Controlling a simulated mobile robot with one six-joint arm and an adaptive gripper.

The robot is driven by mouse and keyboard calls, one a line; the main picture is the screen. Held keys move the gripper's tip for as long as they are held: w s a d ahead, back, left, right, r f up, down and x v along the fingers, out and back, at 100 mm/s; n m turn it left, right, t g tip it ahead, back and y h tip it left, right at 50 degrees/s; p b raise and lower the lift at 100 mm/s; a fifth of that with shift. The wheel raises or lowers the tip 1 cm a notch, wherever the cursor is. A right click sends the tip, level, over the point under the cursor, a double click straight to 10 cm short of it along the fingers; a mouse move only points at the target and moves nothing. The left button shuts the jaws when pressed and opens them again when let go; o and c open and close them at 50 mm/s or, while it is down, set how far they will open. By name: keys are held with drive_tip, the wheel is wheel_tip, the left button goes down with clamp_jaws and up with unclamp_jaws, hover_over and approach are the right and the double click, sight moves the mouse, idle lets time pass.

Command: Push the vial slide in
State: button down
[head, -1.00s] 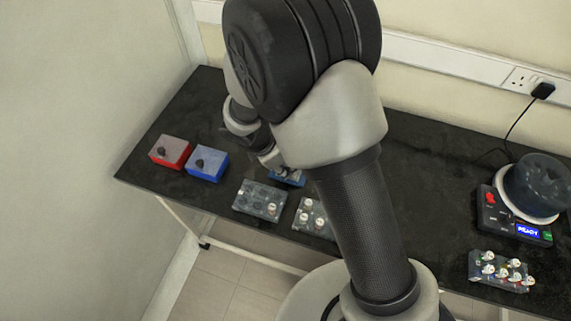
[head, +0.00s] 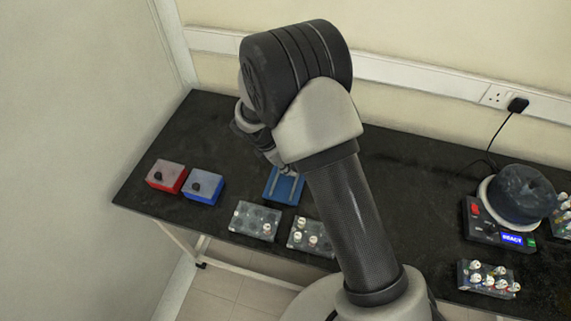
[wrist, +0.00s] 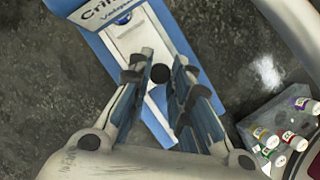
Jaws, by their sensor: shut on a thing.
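The blue crimping station (wrist: 185,22) with a white label stands below my gripper in the wrist view; in the head view the blue station (head: 284,190) is partly hidden by my arm. A pale vial slide (wrist: 138,42) runs along its middle, with a round black knob (wrist: 160,73) on it. My gripper (wrist: 161,76) has its fingertips on either side of this knob and is shut on it. The fingers hide the lower part of the slide, and no vial on it can be made out.
Two vial racks (head: 255,221) (head: 311,237) stand close in front of the station. A red box (head: 166,175) and a blue box (head: 203,186) stand to its left. A device with a round top (head: 520,192) and another vial rack (head: 488,278) are at the right. The table behind is clear.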

drive_tip(key=c, duration=1.6)
unclamp_jaws()
drive_tip(key=shift+w, duration=0.3)
drive_tip(key=shift+o, duration=0.7)
drive_tip(key=shift+s, duration=0.1)
drive_tip(key=v, duration=1.2)
drive_tip(key=shift+s, duration=0.1)
